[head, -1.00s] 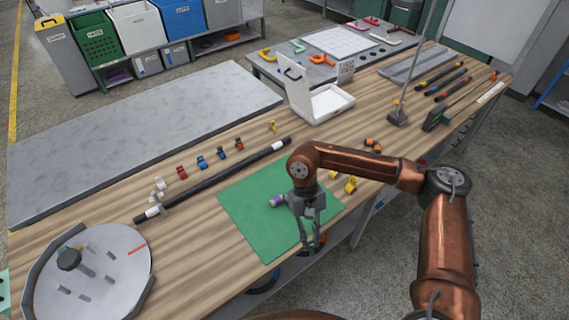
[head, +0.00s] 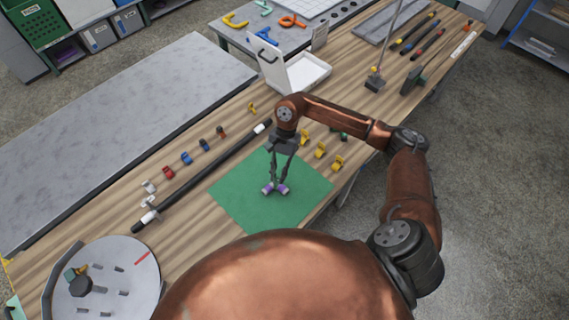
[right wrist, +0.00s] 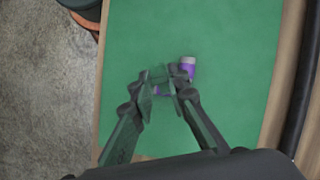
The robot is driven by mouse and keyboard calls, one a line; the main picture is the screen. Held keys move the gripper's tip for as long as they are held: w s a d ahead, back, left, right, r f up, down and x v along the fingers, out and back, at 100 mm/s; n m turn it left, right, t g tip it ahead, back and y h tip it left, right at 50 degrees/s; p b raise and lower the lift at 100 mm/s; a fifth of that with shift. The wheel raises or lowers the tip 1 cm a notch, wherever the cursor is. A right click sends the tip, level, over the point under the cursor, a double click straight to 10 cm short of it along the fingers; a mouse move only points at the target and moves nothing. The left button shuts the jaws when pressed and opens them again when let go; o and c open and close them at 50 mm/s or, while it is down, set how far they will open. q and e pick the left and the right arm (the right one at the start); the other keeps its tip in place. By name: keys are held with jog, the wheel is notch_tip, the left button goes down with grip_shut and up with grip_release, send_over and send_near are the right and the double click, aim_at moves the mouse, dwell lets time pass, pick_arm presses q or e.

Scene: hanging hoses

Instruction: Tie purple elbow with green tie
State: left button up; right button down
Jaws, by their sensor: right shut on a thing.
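The purple elbow (head: 268,189) has pale ends and lies on the green mat. It also shows in the right wrist view (right wrist: 187,67), partly hidden by the fingers. My right gripper (head: 277,184) points down and is shut on the elbow at the mat. Its fingers also show in the right wrist view (right wrist: 166,88), close together over the elbow. A small dark green piece (head: 341,134) lies beside my right arm; I cannot tell whether it is the green tie. My left gripper is not in view.
The mat (head: 236,190) is otherwise clear. A black pole (head: 205,175) lies beyond it, with a row of small coloured pieces such as a red one (head: 168,172). Yellow pieces (head: 320,150) lie to the right. A round pegged plate (head: 140,262) stands at left.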

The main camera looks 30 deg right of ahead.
jog(key=m+p, duration=0.1)
jog(key=d+m+t+p, duration=0.1)
jog(key=shift+w+d+r+m+y, duration=0.2)
jog(key=shift+m+y, duration=0.1)
jog(key=shift+m, duration=0.1)
pick_arm(q)
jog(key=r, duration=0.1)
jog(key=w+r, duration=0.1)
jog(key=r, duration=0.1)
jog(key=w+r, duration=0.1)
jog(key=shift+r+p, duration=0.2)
jog(key=shift+p, duration=0.2)
pick_arm(e)
jog(key=shift+w+d+f+m+t, duration=0.15)
jog(key=shift+d+f+m+t, duration=0.2)
jog(key=shift+m, duration=0.35)
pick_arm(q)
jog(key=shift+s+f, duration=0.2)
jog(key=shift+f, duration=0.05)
pick_arm(e)
jog(key=shift+f+b, duration=1.6)
jog(key=shift+b, duration=0.25)
jog(key=shift+f+b, duration=0.35)
jog(key=shift+b, duration=0.2)
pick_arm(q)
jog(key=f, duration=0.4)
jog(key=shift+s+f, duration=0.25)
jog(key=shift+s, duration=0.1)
